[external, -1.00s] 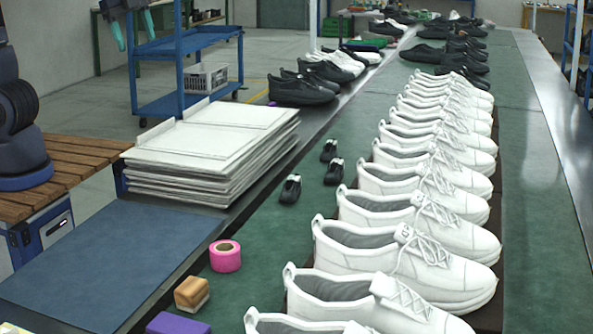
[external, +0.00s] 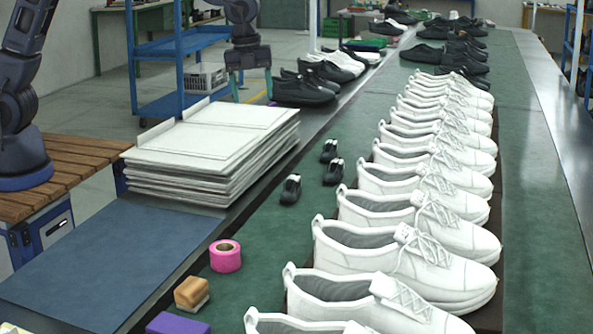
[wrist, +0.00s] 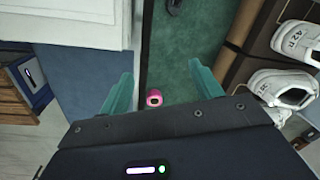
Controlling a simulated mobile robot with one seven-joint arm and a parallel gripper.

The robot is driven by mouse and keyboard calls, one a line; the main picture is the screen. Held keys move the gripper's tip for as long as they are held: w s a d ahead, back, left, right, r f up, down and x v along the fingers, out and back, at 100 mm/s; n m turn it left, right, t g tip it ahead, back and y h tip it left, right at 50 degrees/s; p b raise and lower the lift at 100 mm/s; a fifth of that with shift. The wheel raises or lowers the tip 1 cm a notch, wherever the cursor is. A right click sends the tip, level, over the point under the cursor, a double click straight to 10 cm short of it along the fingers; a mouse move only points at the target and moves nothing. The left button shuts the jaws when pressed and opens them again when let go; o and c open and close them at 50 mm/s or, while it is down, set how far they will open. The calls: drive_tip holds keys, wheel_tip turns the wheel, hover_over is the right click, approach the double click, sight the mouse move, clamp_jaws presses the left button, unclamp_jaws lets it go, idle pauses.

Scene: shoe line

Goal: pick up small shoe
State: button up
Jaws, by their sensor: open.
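Three small black shoes stand on the green mat left of the white shoe row: a near one (external: 290,189), a middle one (external: 334,171) and a far one (external: 328,150). My gripper (external: 251,88) is open and empty, raised above and behind the stacked white boards in the external view, apart from the small shoes. In the wrist view, my gripper's (wrist: 163,82) teal fingers are spread wide. A small dark shape, likely one small shoe (wrist: 174,5), is cut off at that view's top edge.
A row of large white shoes (external: 420,264) lines the right side. The stacked white boards (external: 205,150) stand to the left. A pink tape roll (external: 225,256), a tan block (external: 191,293) and a purple block (external: 178,324) lie in front. The blue mat (external: 110,262) is clear.

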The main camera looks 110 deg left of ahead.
sight(291, 180)
drive_tip(key=w+a+f+m, duration=0.1)
drive_tip(key=w+a+f, duration=0.1)
drive_tip(key=f, duration=0.3)
drive_tip(key=w+a+f+m, duration=0.2)
drive_tip(key=a+f, duration=0.3)
drive_tip(key=f, duration=0.1)
drive_tip(key=w+a+f+m+g, duration=0.1)
drive_tip(key=w+a+f, duration=0.1)
drive_tip(key=a+f, duration=0.2)
wheel_tip(291, 180, down, 2)
drive_tip(key=shift+w+f, duration=0.1)
drive_tip(key=shift+f, duration=0.1)
wheel_tip(291, 180, down, 11)
drive_tip(key=shift+w+r, duration=0.1)
drive_tip(key=shift+r, duration=0.1)
drive_tip(key=shift+c, duration=0.3)
drive_tip(key=c, duration=1)
